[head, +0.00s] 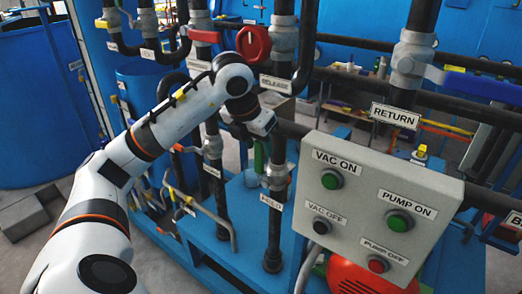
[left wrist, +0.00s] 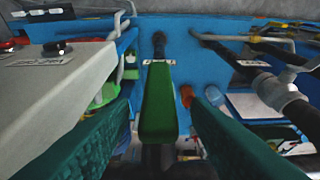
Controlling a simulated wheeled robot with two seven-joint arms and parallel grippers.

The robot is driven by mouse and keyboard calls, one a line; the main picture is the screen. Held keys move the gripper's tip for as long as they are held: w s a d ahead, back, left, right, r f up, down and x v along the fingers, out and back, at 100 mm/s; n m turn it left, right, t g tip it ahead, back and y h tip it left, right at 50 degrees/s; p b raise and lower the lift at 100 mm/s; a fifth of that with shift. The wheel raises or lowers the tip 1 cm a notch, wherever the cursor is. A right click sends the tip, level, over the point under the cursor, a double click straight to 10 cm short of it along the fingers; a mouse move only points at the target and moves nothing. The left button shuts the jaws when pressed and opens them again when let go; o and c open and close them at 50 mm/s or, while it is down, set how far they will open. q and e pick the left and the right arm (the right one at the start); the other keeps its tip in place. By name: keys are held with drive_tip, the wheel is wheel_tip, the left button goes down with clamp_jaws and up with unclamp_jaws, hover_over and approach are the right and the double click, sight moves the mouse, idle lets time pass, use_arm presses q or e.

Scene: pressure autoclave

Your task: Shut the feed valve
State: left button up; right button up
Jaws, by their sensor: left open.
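A green valve lever (left wrist: 158,105) stands between the two teal fingers of my left gripper (left wrist: 160,112) in the left wrist view. The fingers are apart, with a gap on each side of the lever. In the head view the green lever (head: 259,157) shows at a valve on a dark vertical pipe. The small label (head: 271,201) below that valve is hard to read and may say FEED. My left gripper (head: 261,126) comes down from above, its fingertips largely hidden. My right gripper is not in view.
A grey button box (head: 379,205) stands close to the right of the lever. A red-handled valve (head: 254,43) sits above my left wrist. Dark pipes surround the arm, including one with a blue-handled RETURN valve (head: 483,88). A blue base (head: 225,240) lies below.

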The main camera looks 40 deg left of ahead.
sight(262, 166)
use_arm(q)
drive_tip(key=shift+x, duration=1.4)
drive_tip(key=shift+c, duration=0.4)
clamp_jaws()
